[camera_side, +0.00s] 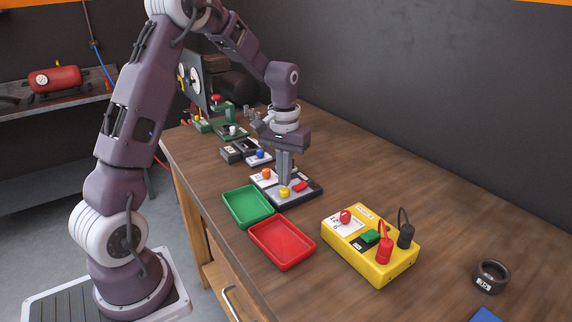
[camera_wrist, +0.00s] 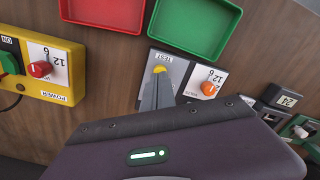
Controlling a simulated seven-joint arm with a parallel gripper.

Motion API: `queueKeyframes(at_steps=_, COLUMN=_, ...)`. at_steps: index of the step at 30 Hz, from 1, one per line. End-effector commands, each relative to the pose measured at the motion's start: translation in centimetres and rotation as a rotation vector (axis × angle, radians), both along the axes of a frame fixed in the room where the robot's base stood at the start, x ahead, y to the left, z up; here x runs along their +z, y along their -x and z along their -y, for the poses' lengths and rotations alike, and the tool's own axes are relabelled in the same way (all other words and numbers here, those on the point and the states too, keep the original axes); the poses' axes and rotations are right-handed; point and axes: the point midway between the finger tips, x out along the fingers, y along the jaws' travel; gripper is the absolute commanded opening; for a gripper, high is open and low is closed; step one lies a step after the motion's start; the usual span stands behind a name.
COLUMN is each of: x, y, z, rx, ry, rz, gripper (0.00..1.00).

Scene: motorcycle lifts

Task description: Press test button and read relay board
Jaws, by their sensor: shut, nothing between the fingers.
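The relay board (camera_side: 285,203) is a flat dark-and-grey unit in the middle of the bench. It carries a yellow button (camera_side: 284,192), an orange knob (camera_side: 267,174) and a red part (camera_side: 300,186). In the wrist view the yellow button (camera_wrist: 160,69) sits by the word TEST, and the orange knob (camera_wrist: 209,88) by 12 and 6. My gripper (camera_side: 285,183) is shut and empty, pointing down at the yellow button. In the wrist view its fingertips (camera_wrist: 158,78) overlap the button's edge; I cannot tell whether they touch it. My fingers and wrist hide part of the board.
A green tray (camera_side: 247,222) and a red tray (camera_side: 281,262) lie beside the board. A yellow power box (camera_side: 352,253) with red and black plugs stands to the right. Smaller units, including one with a blue knob (camera_side: 260,154), stand behind. A black ring (camera_side: 490,278) lies far right.

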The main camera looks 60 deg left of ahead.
Motion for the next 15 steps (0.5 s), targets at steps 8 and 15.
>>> queueKeyframes(at_steps=8, x=0.00, y=0.00, z=0.00, rx=0.000, ry=0.000, rz=0.000, gripper=0.00)
queueKeyframes(at_steps=15, x=-0.48, y=0.01, z=0.00, rx=0.000, ry=0.000, rz=-0.001, gripper=0.00)
